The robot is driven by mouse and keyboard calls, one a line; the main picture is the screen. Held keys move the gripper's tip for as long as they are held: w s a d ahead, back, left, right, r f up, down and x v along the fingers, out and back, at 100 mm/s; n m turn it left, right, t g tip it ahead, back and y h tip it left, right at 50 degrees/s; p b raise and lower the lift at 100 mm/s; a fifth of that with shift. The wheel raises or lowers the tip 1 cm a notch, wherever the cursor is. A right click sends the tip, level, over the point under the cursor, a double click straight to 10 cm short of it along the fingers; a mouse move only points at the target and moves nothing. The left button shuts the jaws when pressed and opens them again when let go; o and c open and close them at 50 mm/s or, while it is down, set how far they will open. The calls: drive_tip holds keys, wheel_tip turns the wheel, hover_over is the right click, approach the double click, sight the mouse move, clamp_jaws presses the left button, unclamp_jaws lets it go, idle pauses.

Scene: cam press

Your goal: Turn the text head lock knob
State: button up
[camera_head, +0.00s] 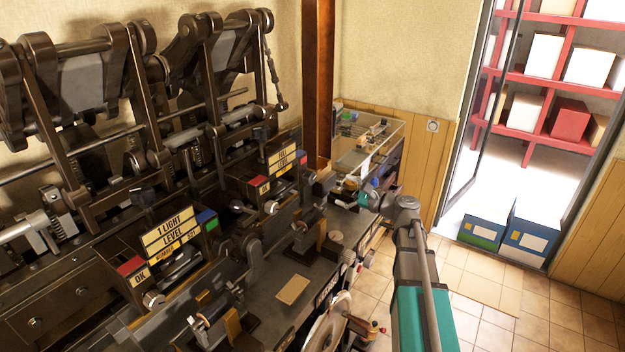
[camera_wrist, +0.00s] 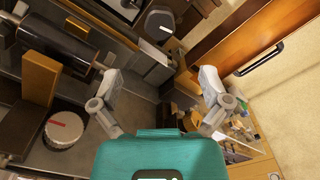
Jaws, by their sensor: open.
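My gripper (camera_wrist: 160,82) is open in the wrist view, its two grey fingers wide apart with nothing held between them. In the head view my gripper (camera_head: 372,198) is over the far end of the press bench, partly lost among small parts. No label naming the text head lock knob is readable, so I cannot tell which knob it is. A dark knob with a white mark (camera_wrist: 160,22) shows beyond the fingertips in the wrist view. A white round dial with a red line (camera_wrist: 65,130) lies left of the left finger. Both are apart from the fingers.
The dark cam press (camera_head: 130,90) fills the left, with a "1 LIGHT LEVEL" sign (camera_head: 170,232) and another sign (camera_head: 281,158) behind it. A brown post (camera_head: 318,80) rises beyond the bench. A glass-topped case (camera_head: 365,140) stands behind my gripper. The tiled floor (camera_head: 500,310) is clear at lower right.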

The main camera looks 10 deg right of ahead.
sight(313, 179)
drive_tip(key=x, duration=1.1)
drive_tip(key=c, duration=1.1)
drive_tip(key=shift+c, duration=0.2)
drive_tip(key=shift+n, duration=0.7)
